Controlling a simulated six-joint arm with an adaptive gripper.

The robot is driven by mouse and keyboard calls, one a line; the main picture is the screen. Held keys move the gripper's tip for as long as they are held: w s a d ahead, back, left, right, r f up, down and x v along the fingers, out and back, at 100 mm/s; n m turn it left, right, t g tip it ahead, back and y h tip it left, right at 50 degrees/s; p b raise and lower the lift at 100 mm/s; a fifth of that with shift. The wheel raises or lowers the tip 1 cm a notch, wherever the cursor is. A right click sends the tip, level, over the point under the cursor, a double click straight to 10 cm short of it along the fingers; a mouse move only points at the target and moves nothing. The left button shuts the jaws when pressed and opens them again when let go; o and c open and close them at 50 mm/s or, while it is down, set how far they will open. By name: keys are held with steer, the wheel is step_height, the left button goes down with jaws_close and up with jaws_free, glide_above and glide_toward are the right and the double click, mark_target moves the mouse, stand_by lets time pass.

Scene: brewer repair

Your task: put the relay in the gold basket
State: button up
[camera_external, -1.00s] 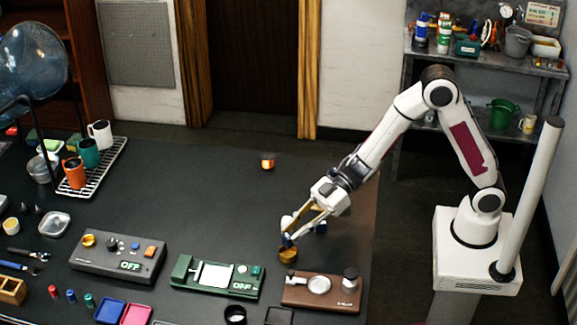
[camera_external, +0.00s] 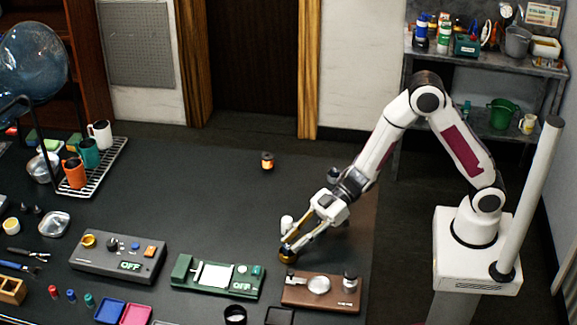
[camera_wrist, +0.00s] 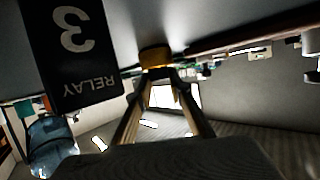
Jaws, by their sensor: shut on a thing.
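My gripper (camera_external: 289,250) is low over the right part of the dark table. Its fingers are shut on a small gold round piece (camera_external: 287,258), which also shows between the fingertips in the wrist view (camera_wrist: 155,58). A black block marked "RELAY 3" (camera_wrist: 75,55) stands close by at the upper left of the wrist view, its lettering upside down. I cannot tell for certain which thing it is in the external view. A white upright piece (camera_external: 287,224) stands just behind my fingertips. I cannot tell whether the gold piece is the gold basket.
A brown panel (camera_external: 300,293) lies just in front of my gripper. A green unit (camera_external: 185,270) and a grey unit (camera_external: 90,252), both reading OFF, lie to the left. A small dark and orange jar (camera_external: 267,162) stands farther back. The table's middle is clear.

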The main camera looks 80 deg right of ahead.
steer(key=o, duration=1.1)
step_height(320, 180, up, 7)
stand_by(0.4)
steer(key=shift+d, duration=0.1)
stand_by(0.6)
